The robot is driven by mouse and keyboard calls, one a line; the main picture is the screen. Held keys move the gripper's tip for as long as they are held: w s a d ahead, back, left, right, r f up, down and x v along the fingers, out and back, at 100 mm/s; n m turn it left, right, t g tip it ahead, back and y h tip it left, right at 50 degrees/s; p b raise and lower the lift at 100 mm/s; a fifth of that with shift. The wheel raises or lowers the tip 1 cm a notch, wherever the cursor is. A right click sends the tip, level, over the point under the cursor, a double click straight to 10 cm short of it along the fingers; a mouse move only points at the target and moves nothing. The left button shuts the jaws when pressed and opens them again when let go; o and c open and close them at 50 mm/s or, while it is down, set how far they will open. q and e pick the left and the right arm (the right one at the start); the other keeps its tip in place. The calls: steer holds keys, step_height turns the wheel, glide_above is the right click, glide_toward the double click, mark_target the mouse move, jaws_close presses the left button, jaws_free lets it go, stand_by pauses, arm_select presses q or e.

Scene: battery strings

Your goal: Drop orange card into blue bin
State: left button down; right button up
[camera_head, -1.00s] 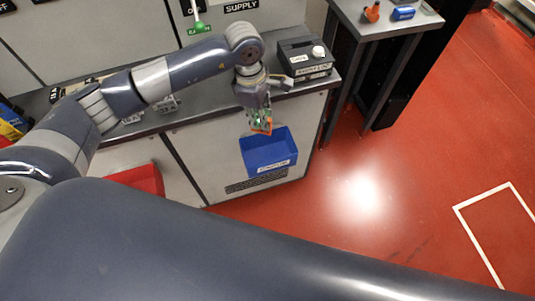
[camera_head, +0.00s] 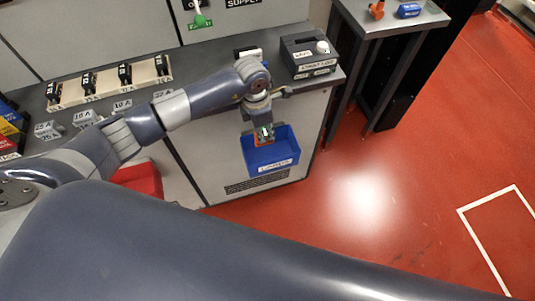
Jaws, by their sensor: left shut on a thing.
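The blue bin (camera_head: 283,151) is mounted on the front of the grey cabinet, with a white label on its front. My left gripper (camera_head: 264,136) points down at the bin's opening, over its left part. It is shut on the orange card (camera_head: 257,141), of which only a small orange edge shows between and beside the fingers. I cannot tell whether the card is just above the rim or inside it. My right gripper is not in view.
A red bin (camera_head: 140,178) hangs left on the cabinet front. A dark box (camera_head: 308,54) with a white knob stands on the counter (camera_head: 210,62) above the blue bin. Black switches on a beige strip (camera_head: 110,84) stand further left. Red floor (camera_head: 400,190) is clear at right.

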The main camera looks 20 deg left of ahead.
arm_select(q)
step_height(320, 180, down, 2)
steer(key=shift+f+b, duration=0.1)
steer(key=shift+b, duration=0.25)
steer(key=c, duration=1.6)
jaws_free()
steer(key=shift+o, duration=0.2)
steer(key=shift+r, duration=0.2)
steer(key=r, duration=0.8)
steer(key=a+r, duration=0.1)
steer(key=r, duration=0.2)
steer(key=shift+s+a+r, duration=0.1)
steer(key=shift+s+r, duration=0.3)
